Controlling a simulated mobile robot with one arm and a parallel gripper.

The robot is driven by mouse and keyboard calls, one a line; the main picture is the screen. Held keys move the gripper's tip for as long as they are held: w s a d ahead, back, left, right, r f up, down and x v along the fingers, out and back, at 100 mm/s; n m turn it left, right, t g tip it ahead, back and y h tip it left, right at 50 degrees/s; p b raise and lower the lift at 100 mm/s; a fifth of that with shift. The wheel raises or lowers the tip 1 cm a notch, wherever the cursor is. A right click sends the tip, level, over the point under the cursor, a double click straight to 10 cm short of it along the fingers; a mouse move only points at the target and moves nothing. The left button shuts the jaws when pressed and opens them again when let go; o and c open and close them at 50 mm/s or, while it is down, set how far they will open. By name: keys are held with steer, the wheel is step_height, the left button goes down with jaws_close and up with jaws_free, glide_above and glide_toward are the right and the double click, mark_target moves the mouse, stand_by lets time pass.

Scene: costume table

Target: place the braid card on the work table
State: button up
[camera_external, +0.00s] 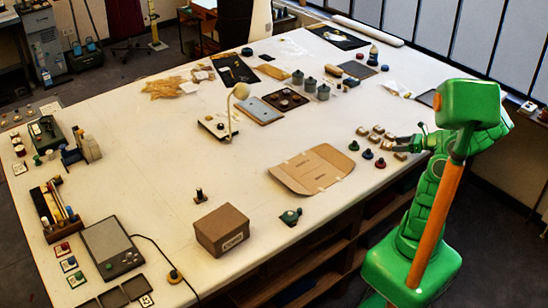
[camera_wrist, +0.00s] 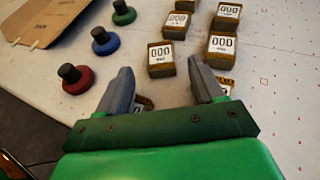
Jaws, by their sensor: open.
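The large white work table (camera_external: 190,170) fills the external view, and its top also shows in the wrist view (camera_wrist: 270,75). I cannot tell which thing is the braid card. My gripper (camera_external: 392,143) is over the table's right edge, beside a group of small tan blocks with white labelled tops (camera_external: 376,132). In the wrist view my gripper (camera_wrist: 163,82) is open, with its grey fingers apart. A labelled block (camera_wrist: 161,58) lies just beyond the gap, and another (camera_wrist: 144,102) is partly hidden behind the gripper's body. Nothing is visibly held.
Red (camera_wrist: 76,78), blue (camera_wrist: 105,41) and green (camera_wrist: 123,13) round pieces with dark knobs stand left of the gripper. A flat cardboard sheet (camera_external: 312,169) lies beyond them. A cardboard box (camera_external: 222,230) stands near the front edge. The table's middle left is mostly clear.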

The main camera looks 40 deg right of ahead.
steer(key=v, duration=0.8)
steer(key=w+a+r+n+g+y, duration=0.1)
steer(key=a+r+n+g+y, duration=0.15)
steer(key=a+n+g, duration=0.8)
steer(key=w+a+r+n+t+y, duration=0.15)
steer(key=a+r+n, duration=0.3)
steer(key=a, duration=1.25)
steer(key=s+a+n+g+h, duration=0.4)
steer(key=s+a+n, duration=0.3)
steer(key=a+n, duration=0.15)
steer(key=s+a+r+n+g+h, duration=0.1)
steer(key=s+r+n+h, duration=0.2)
steer(key=s, duration=0.7)
steer(key=shift+a+r+n+h, duration=0.25)
steer(key=shift+n+h, duration=1.05)
steer(key=shift+n, duration=0.95)
